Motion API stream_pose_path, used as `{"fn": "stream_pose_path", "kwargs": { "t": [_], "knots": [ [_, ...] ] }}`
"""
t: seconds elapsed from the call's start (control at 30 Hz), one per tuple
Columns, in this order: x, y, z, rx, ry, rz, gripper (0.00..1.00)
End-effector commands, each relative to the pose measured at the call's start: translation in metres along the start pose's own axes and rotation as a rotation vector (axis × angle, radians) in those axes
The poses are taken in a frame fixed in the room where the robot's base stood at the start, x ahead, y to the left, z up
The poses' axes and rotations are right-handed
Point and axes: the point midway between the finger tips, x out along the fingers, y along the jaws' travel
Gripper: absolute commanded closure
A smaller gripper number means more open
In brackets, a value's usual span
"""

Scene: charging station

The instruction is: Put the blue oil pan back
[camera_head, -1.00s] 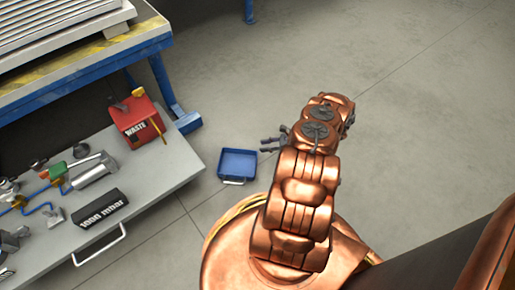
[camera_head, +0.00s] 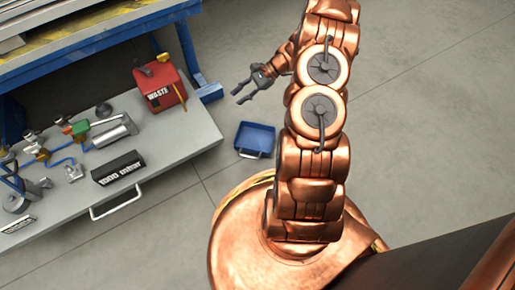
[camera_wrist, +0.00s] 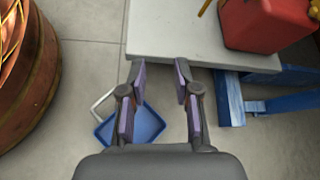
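The blue oil pan (camera_head: 255,138) is a shallow tray with a light handle. It lies on the grey floor just right of the grey drawer shelf. My gripper (camera_head: 241,93) is open and empty, above and behind the pan in the head view, near the shelf's right end. In the wrist view my gripper (camera_wrist: 156,75) has its two fingers spread apart. The blue oil pan (camera_wrist: 148,126) shows below it there, partly hidden by the left finger and the gripper body. Its handle points to the left.
The grey shelf (camera_head: 150,178) holds a red waste can (camera_head: 160,88), a black labelled box (camera_head: 118,168) and several metal fittings. A blue-framed bench (camera_head: 100,40) stands behind it, with a blue leg (camera_head: 208,92) near my gripper. The floor to the right is open.

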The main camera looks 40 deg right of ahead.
Motion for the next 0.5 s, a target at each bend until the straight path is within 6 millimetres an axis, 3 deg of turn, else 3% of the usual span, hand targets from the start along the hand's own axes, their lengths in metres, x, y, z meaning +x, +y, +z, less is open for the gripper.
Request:
{"fn": "stream_pose_path", "kwargs": {
  "t": [0.1, 0.5],
  "knots": [
    [0.007, 0.001, 0.041, -0.081, 0.012, 0.080, 0.69],
    [0.022, 0.033, 0.156, -0.346, 0.066, 0.346, 0.69]
  ]
}}
